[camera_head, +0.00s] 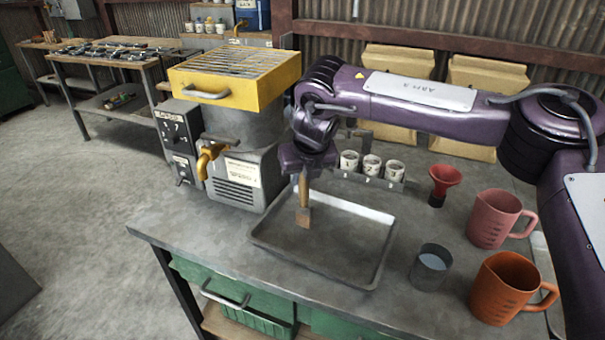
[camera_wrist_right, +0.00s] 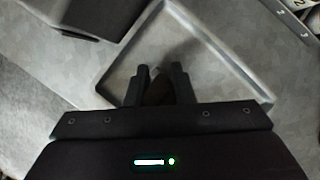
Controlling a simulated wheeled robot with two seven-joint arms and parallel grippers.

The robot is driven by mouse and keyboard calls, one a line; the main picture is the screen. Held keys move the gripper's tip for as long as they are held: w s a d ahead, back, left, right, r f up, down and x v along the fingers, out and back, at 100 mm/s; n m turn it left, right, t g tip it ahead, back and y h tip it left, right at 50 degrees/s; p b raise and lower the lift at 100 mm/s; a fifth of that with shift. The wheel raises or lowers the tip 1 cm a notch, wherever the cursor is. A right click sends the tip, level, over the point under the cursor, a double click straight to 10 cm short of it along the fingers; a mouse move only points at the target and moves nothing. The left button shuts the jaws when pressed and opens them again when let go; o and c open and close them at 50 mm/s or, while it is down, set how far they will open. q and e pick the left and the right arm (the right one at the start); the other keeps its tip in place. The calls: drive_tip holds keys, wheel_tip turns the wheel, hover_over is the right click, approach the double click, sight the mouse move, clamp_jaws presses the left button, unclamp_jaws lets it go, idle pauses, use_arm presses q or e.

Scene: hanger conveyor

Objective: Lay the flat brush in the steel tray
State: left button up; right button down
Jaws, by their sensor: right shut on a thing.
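The flat brush (camera_head: 303,203) hangs from my right gripper (camera_head: 305,172), handle up and bristles down, over the left part of the steel tray (camera_head: 375,269). I cannot tell whether its tip touches the tray floor. In the right wrist view, the two fingers of my right gripper (camera_wrist_right: 159,85) are shut on the brush (camera_wrist_right: 158,92), with the tray (camera_wrist_right: 106,62) below and beyond them. The tray is shallow with a raised rim and looks otherwise empty. My left gripper is not in view.
A machine with a yellow top (camera_head: 236,80) stands left of the tray. White cups (camera_head: 371,166) stand in a rack behind it. A red funnel (camera_head: 445,182), a dark cup (camera_head: 430,267), a pink jug (camera_head: 496,218) and an orange jug (camera_head: 508,288) stand to the right.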

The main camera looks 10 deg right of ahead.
drive_tip(key=shift+f, duration=0.15)
drive_tip(key=c, duration=1.3)
unclamp_jaws()
drive_tip(key=shift+o, duration=0.2)
drive_tip(key=shift+s+r, duration=0.1)
drive_tip(key=shift+r, duration=0.3)
drive_tip(key=b+v, duration=0.1)
drive_tip(key=v, duration=1)
drive_tip(key=shift+s+r, duration=0.15)
drive_tip(key=shift+r, duration=0.05)
